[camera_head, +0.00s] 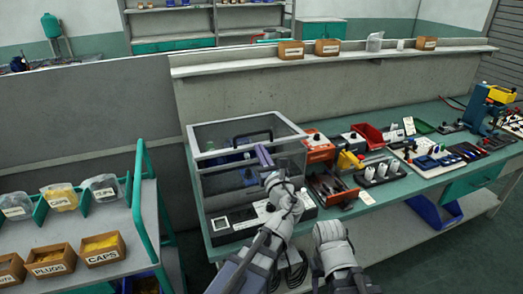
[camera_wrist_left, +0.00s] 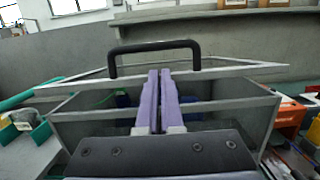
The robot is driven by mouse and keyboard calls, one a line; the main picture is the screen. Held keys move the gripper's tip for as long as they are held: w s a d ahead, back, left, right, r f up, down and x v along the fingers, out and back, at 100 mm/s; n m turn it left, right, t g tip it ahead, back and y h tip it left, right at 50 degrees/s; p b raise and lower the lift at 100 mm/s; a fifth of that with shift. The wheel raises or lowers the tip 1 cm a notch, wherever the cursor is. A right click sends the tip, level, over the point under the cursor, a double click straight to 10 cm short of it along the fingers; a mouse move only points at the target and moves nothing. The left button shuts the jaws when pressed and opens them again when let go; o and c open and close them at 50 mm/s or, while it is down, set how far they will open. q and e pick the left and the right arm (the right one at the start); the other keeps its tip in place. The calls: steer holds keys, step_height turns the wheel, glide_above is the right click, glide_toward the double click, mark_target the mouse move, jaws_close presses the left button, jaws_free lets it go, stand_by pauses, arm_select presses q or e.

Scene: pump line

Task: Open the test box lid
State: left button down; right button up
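The test box (camera_head: 222,185) stands on the bench, a clear-walled case with grey frame bars. Its lid (camera_head: 203,132) is a clear pane in a grey frame. A black arched handle (camera_head: 236,138) rises from the lid; it also shows in the left wrist view (camera_wrist_left: 150,46). My left gripper (camera_head: 263,152) is at the front of the box, its purple fingers (camera_wrist_left: 160,75) together and pointing at the handle. The fingertips sit below the handle's crossbar, with nothing visible between them. Two frame bars show one above the other; I cannot tell whether the lid is raised. My right gripper's fingers are not visible.
Right of the box are an orange unit (camera_head: 318,151), a tray of tools (camera_head: 330,187) and a red bin (camera_head: 368,135). A shelf rack (camera_head: 146,195) with labelled bins stands at the left. A partition with a ledge (camera_head: 235,64) rises behind the bench.

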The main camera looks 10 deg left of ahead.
arm_select(q)
steer(key=w+a+r+g+h+p, duration=0.1)
steer(key=w+a+r+g+p, duration=0.2)
steer(key=r+p, duration=0.8)
steer(key=w+a+r+h+p, duration=0.15)
steer(key=w+r+p, duration=0.45)
steer(key=p, duration=0.8)
steer(key=w+a+r+p, duration=0.8)
steer(key=w+a, duration=0.3)
steer(key=w, duration=0.3)
steer(key=shift+w+a+r, duration=0.25)
steer(key=shift+w+r, duration=0.05)
steer(key=shift+r, duration=0.3)
steer(key=shift+f, duration=0.1)
